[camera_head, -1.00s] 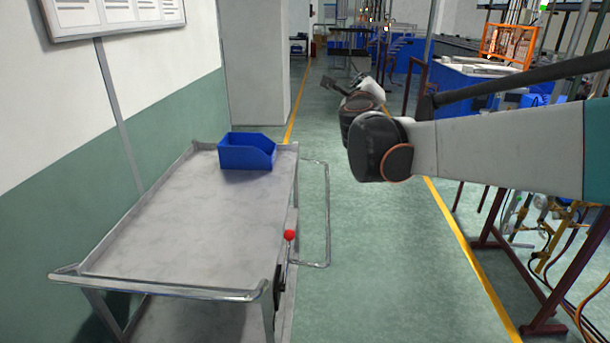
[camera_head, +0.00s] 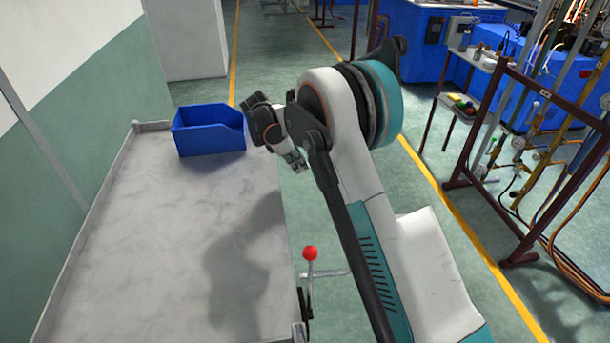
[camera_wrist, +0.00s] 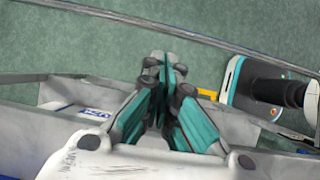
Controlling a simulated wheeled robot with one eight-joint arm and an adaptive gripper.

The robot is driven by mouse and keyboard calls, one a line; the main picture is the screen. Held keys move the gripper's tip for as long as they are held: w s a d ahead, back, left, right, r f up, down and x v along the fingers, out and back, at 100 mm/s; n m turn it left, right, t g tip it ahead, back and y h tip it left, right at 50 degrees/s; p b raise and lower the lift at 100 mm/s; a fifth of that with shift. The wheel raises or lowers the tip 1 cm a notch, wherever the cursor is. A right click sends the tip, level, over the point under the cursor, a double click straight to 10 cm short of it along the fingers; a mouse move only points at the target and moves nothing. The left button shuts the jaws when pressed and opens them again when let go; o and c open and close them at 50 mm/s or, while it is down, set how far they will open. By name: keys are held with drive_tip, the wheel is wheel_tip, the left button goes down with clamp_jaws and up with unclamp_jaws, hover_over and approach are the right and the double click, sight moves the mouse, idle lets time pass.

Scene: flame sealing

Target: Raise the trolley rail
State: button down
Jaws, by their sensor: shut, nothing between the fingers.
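The grey metal trolley (camera_head: 160,235) stands at left in the head view. Its side rail (camera_head: 335,273) shows only as a short bar by the right edge; my arm hides the rest. A lever with a red knob (camera_head: 310,254) stands at that edge. In the wrist view, a thin metal bar that looks like the rail (camera_wrist: 190,27) crosses the top, beyond my fingertips. My gripper (camera_head: 300,167) points down near the trolley's far right edge, just right of the blue bin. In the wrist view its teal fingers (camera_wrist: 168,62) are together and empty, apart from the bar.
A blue bin (camera_head: 210,140) sits on the trolley's far end, close to my wrist. A wall flanks the trolley at left. A dark red frame (camera_head: 500,165) with hoses and valves stands at right.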

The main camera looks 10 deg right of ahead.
drive_tip(key=b+x, duration=0.3)
drive_tip(key=x, duration=0.7)
drive_tip(key=shift+a+f, duration=0.25)
drive_tip(key=shift+a, duration=0.1)
drive_tip(key=shift+s+r, duration=0.1)
drive_tip(key=shift+d+r+h, duration=0.1)
drive_tip(key=shift+r+h, duration=0.15)
drive_tip(key=shift+h, duration=0.45)
